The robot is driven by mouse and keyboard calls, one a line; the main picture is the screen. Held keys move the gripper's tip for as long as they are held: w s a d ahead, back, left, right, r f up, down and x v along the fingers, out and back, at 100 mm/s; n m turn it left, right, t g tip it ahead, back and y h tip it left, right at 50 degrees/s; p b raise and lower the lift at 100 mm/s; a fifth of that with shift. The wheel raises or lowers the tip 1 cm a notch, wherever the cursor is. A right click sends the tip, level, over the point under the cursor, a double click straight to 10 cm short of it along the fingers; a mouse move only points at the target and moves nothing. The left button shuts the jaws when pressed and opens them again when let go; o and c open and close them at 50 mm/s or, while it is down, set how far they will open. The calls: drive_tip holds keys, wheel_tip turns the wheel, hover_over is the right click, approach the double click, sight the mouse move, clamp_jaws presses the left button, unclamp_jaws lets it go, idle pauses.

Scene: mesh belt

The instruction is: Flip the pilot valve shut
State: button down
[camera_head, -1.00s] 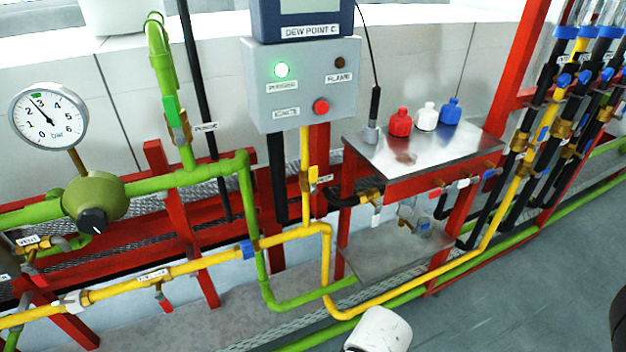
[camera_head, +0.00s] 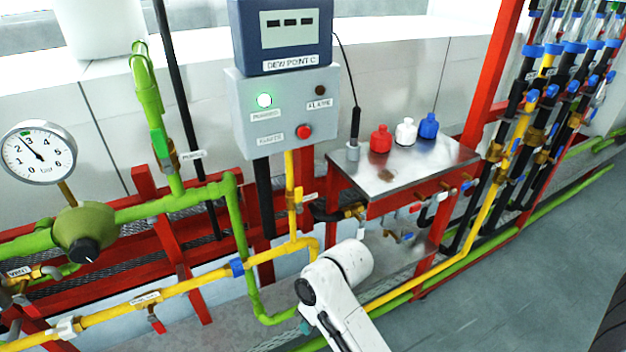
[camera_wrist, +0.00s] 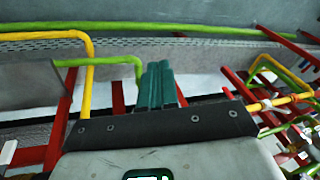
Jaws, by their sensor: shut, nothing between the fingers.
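A small brass valve (camera_head: 293,197) sits on the thin vertical yellow pipe (camera_head: 291,167) under the grey control box. Its small yellow handle looks roughly in line with the pipe. The tag beside it is too small to read, so I cannot confirm that it is the pilot valve. My gripper (camera_wrist: 158,85) shows in the wrist view with its teal fingers together and nothing between them. It is apart from the pipes there. In the head view my white arm stands in front of the lower yellow pipe, below and right of this valve, and the fingertips are not clearly seen.
A metal shelf (camera_head: 420,160) with red, white and blue bottles stands to the right. Green pipes (camera_head: 180,200), the lower yellow pipe (camera_head: 196,287) and red posts crowd the left.

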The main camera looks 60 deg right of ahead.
drive_tip(key=w+d+r+m+t+p, duration=0.15)
drive_tip(key=w+d+r+p, duration=0.35)
drive_tip(key=d+r, duration=0.75)
drive_tip(key=t+p, duration=0.2)
drive_tip(key=t, duration=0.1)
approach(299, 201)
drive_tip(key=s+d+r, duration=0.3)
drive_tip(key=s+d, duration=0.1)
drive_tip(key=d, duration=0.3)
drive_tip(key=shift+s+a+f+m, duration=0.1)
drive_tip(key=shift+m, duration=0.25)
drive_tip(key=w+a+f, duration=0.5)
drive_tip(key=w+f, duration=0.2)
drive_tip(key=f, duration=0.1)
drive_tip(key=shift+w+a+b, duration=0.3)
drive_tip(key=shift+w+b, duration=0.05)
drive_tip(key=shift+w, duration=0.05)
